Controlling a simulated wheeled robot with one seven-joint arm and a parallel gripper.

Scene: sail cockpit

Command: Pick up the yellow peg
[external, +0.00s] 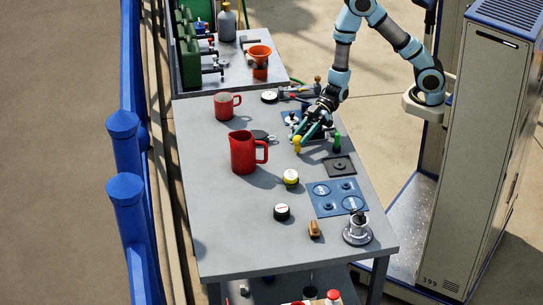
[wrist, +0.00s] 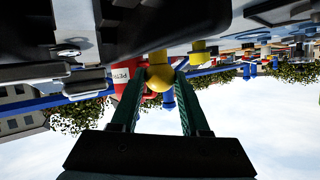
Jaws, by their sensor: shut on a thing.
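The yellow peg (external: 297,146), with a rounded knob, is near the middle of the grey table in the external view. My gripper (external: 302,138) reaches down to it from the upper right and is shut on it. In the wrist view, which appears upside down, the two green fingers of my gripper (wrist: 160,76) close on either side of the knob of the yellow peg (wrist: 158,79). The peg's stem runs toward the tabletop. I cannot tell whether its end touches the table or is just clear of it.
A red jug (external: 242,153) and a red mug (external: 227,106) stand to the left. A green peg (external: 337,143) is close on the right. The front left tabletop is clear.

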